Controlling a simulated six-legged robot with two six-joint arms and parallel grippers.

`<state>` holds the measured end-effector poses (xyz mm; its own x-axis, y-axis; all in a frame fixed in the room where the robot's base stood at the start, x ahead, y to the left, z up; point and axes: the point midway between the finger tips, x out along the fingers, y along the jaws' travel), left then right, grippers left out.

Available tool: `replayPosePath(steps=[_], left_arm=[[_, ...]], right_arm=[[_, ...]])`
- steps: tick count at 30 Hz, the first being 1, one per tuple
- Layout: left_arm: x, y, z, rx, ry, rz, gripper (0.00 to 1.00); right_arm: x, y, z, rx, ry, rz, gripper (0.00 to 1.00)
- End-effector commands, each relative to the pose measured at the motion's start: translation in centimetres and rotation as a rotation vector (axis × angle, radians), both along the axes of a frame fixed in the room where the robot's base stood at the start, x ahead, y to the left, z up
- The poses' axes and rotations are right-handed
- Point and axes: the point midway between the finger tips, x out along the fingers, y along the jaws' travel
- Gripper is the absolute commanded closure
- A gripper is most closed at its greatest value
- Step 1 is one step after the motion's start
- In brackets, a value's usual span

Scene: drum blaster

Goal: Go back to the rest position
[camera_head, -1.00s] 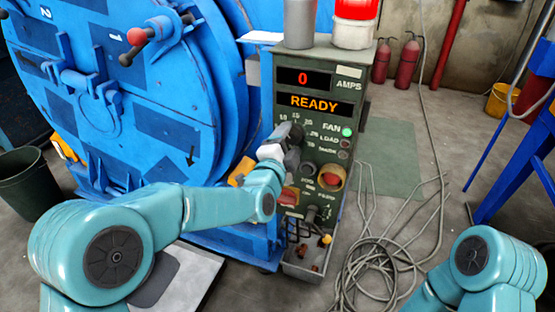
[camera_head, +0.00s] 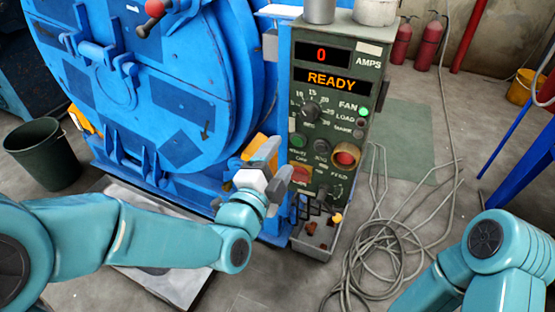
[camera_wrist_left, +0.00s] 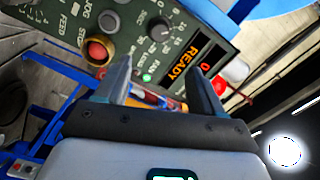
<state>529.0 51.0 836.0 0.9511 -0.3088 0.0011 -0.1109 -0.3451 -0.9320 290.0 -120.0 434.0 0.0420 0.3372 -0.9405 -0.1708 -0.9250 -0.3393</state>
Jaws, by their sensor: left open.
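My left arm comes in from the left of the head view, with its gripper (camera_head: 278,180) beside the lower left edge of the green control panel (camera_head: 325,135). In the left wrist view, the two dark fingers (camera_wrist_left: 163,80) are spread with nothing between them, and the panel lies beyond them. The panel shows "0" amps and "READY". Its black dial (camera_head: 311,110), red button (camera_head: 346,156) and lit green fan light (camera_head: 363,112) are in plain sight. My right arm shows at the lower right; its gripper is out of view.
The big blue drum machine (camera_head: 150,90) stands left of the panel. A dark bin (camera_head: 42,155) is at the far left. Loose grey cables (camera_head: 375,245) lie on the floor between my arms. A blue frame (camera_head: 525,150) stands at the right.

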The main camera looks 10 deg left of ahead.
Motion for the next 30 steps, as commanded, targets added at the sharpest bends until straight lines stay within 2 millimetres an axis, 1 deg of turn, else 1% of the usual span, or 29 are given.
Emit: replayPosePath(steps=[9, 11, 12, 14, 17, 18, 20, 21, 23, 24, 26, 27, 28, 30], left_arm=[[0.1, 0.2, -0.1, 0.001, 0.002, 0.005, 0.32], [0.5, 1.1, -0.8, 0.003, 0.015, 0.023, 0.32], [0.8, 1.8, -1.9, 0.008, 0.038, 0.04, 0.32], [1.4, 3.3, -4.8, 0.022, 0.096, 0.07, 0.32], [1.5, 6.1, -12.0, 0.051, 0.247, 0.121, 0.32], [0.9, 7.0, -15.3, 0.053, 0.329, 0.133, 0.32], [-0.5, 8.2, -20.1, 0.018, 0.468, 0.152, 0.32], [-1.7, 8.8, -23.2, -0.025, 0.569, 0.168, 0.32], [-4.2, 9.4, -27.6, -0.116, 0.733, 0.203, 0.32], [-6.2, 9.7, -30.4, -0.188, 0.847, 0.233, 0.32], [-9.6, 9.7, -34.0, -0.316, 1.025, 0.294, 0.32], [-12.0, 9.5, -36.1, -0.406, 1.145, 0.347, 0.32], [-13.8, 9.3, -37.3, -0.477, 1.231, 0.393, 0.32], [-17.3, 8.7, -39.2, -0.625, 1.4, 0.504, 0.32]], right_arm=[[0.0, 0.0, 0.0, 0.0, 0.0, 0.0, 0.57], [0.0, 0.0, 0.0, 0.0, 0.0, 0.0, 0.57], [0.0, 0.0, 0.0, 0.0, 0.0, 0.0, 0.57], [0.0, 0.0, 0.0, 0.0, 0.0, 0.0, 0.57], [0.0, 0.0, 0.0, 0.0, 0.0, 0.0, 0.57], [0.0, 0.0, 0.0, 0.0, 0.0, 0.0, 0.57], [0.0, 0.0, 0.0, 0.0, 0.0, 0.0, 0.57], [0.0, 0.0, 0.0, 0.0, 0.0, 0.0, 0.57], [0.0, 0.0, 0.0, 0.0, 0.0, 0.0, 0.57], [0.0, 0.0, 0.0, 0.0, 0.0, 0.0, 0.57], [0.0, 0.0, 0.0, 0.0, 0.0, 0.0, 0.57], [0.0, 0.0, 0.0, 0.0, 0.0, 0.0, 0.57], [0.0, 0.0, 0.0, 0.0, 0.0, 0.0, 0.57], [0.0, 0.0, 0.0, 0.0, 0.0, 0.0, 0.57]])
